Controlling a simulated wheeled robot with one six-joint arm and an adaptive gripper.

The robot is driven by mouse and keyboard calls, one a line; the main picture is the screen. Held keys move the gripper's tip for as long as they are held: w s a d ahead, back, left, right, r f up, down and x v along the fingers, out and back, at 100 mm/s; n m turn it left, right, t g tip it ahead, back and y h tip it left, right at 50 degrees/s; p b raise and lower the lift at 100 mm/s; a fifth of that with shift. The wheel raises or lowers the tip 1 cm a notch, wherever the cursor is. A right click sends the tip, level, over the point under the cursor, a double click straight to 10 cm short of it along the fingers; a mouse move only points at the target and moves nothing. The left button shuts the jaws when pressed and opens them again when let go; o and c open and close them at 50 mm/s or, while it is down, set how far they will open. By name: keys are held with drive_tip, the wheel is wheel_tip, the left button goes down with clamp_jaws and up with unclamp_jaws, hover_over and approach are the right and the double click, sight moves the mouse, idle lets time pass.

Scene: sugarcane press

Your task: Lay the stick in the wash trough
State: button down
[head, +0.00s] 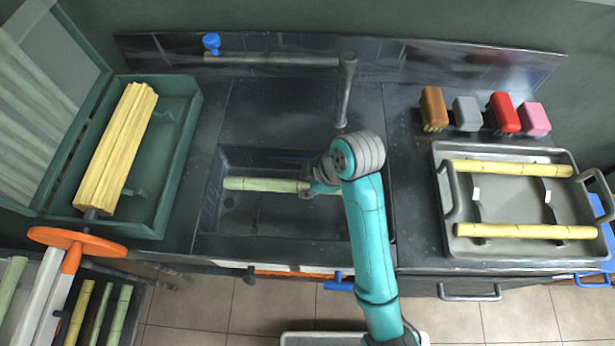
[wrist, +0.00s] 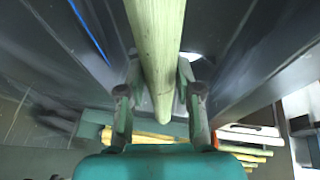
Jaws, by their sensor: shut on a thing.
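A pale green stick (head: 262,184) lies level across the view, over or inside the dark wash trough (head: 215,215). My gripper (head: 315,184) is shut on the stick, near its middle, and my arm hides part of its right half. In the wrist view the stick (wrist: 160,60) runs between the two fingers of my gripper (wrist: 160,105), with its near end showing just past them. Whether the stick touches the trough floor cannot be told.
A grey tray (head: 515,200) with two yellow sticks stands at right. A tap (head: 345,90) rises behind the trough. A green press box (head: 185,120) with a yellow ribbed roller (head: 118,148) stands at left.

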drive_tip(key=shift+f, duration=4.95)
drive_tip(key=c, duration=0.7)
unclamp_jaws()
drive_tip(key=shift+o, duration=0.2)
drive_tip(key=o, duration=0.5)
drive_tip(key=shift+r, duration=0.1)
drive_tip(key=v, duration=0.6)
drive_tip(key=shift+r, duration=0.4)
